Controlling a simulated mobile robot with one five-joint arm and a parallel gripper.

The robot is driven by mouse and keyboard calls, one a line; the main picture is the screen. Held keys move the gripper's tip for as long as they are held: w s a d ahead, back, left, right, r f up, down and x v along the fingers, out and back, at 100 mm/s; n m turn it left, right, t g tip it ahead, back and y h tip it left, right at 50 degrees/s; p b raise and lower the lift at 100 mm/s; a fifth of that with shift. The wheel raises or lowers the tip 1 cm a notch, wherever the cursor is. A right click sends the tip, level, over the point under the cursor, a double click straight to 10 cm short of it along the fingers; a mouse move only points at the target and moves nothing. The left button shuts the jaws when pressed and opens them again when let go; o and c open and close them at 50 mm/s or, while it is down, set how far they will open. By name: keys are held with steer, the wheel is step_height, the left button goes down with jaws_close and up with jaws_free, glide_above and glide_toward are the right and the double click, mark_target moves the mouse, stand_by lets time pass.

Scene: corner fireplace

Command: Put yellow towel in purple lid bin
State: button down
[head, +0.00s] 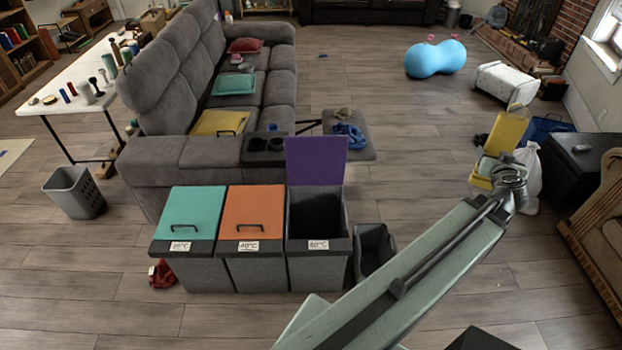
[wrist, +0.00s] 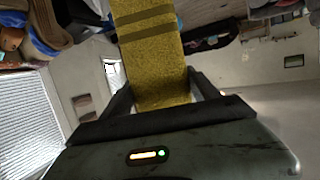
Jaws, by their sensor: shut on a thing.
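The yellow towel (head: 505,132) hangs in my gripper (head: 502,160) at the right of the head view, held up above the floor. In the wrist view the towel (wrist: 150,55), with darker stripes, is pinched between the two fingers of my gripper (wrist: 160,98). The purple lid bin (head: 316,225) stands in the middle of the head view, rightmost of three joined bins. Its purple lid (head: 315,160) is raised upright and its dark inside shows. The gripper is well to the right of this bin.
The teal lid bin (head: 190,213) and orange lid bin (head: 253,212) are closed. A small open grey bin (head: 374,250) stands right of the purple lid bin. A grey sofa (head: 205,150) is behind.

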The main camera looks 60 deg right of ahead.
steer(key=w+d+f+n+t+y+b, duration=0.1)
steer(key=w+d+f+n+t+b, duration=0.15)
steer(key=w+f+b, duration=0.9)
steer(key=w+d+f+n+t+y+b, duration=0.1)
steer(key=w+f+n+t+b, duration=0.15)
steer(key=w+f+b, duration=0.95)
steer(key=w+a+f+n+t+y+b, duration=0.25)
steer(key=w+f+b, duration=0.25)
steer(key=w, duration=0.6)
steer(key=w+a+f+n+t+y+b, duration=0.1)
steer(key=w+a+f+b, duration=0.3)
steer(key=w, duration=0.8)
steer(key=w+a+f+n+t+y+b, duration=0.1)
steer(key=w+f+n+t+y+b, duration=0.1)
steer(key=w+f+b, duration=0.65)
step_height(320, 180, down, 10)
steer(key=w+b, duration=0.2)
steer(key=b, duration=0.7)
steer(key=shift+w+b, duration=0.3)
steer(key=shift+b, duration=0.1)
steer(key=shift+m+g, duration=0.25)
